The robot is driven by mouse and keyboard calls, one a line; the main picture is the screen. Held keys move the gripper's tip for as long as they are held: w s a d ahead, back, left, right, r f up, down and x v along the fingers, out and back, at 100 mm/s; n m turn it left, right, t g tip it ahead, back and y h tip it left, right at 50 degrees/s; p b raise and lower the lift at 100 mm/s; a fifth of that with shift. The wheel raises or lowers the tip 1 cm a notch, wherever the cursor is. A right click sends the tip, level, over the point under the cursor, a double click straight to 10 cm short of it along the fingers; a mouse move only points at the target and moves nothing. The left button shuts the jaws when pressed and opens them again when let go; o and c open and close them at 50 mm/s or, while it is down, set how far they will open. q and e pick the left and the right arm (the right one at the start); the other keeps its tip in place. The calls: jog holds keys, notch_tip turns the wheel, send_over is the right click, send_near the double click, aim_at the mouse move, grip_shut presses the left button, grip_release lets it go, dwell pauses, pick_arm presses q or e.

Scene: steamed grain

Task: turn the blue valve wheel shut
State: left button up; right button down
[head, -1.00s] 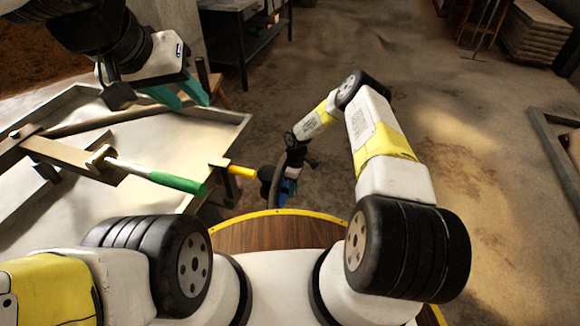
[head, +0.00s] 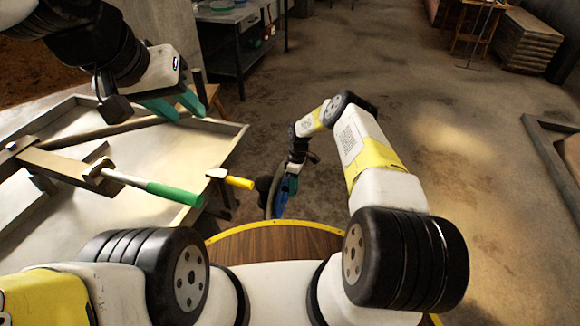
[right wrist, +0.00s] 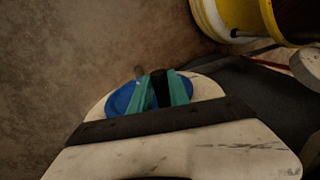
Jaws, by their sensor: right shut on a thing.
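The blue valve wheel (head: 281,205) is low beside the table's right end in the head view, partly hidden by my right gripper and a dark hose. In the right wrist view the blue wheel (right wrist: 121,97) shows on both sides of the teal fingers. My right gripper (right wrist: 161,80) is shut on the wheel, with a dark part between its fingers; its fingertips are hard to make out in the head view. My left gripper (head: 189,115) is above the tray-like table, its two teal fingers apart and empty.
A green-handled tool (head: 172,192) and a yellow-ended tool (head: 238,182) lie at the light-coloured table (head: 228,128). A dark workbench (head: 235,50) stands behind. Stacked boards (head: 522,45) are at the far right. The concrete floor right of my right arm is open.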

jog(key=shift+s+d+f, duration=0.1)
jog(key=shift+d+f, duration=0.1)
jog(key=shift+f, duration=0.1)
jog(key=c, duration=1.3)
grip_release()
jog(key=shift+a+r, duration=0.1)
jog(key=shift+r, duration=0.15)
jog(key=v, duration=0.7)
jog(key=shift+r, duration=0.15)
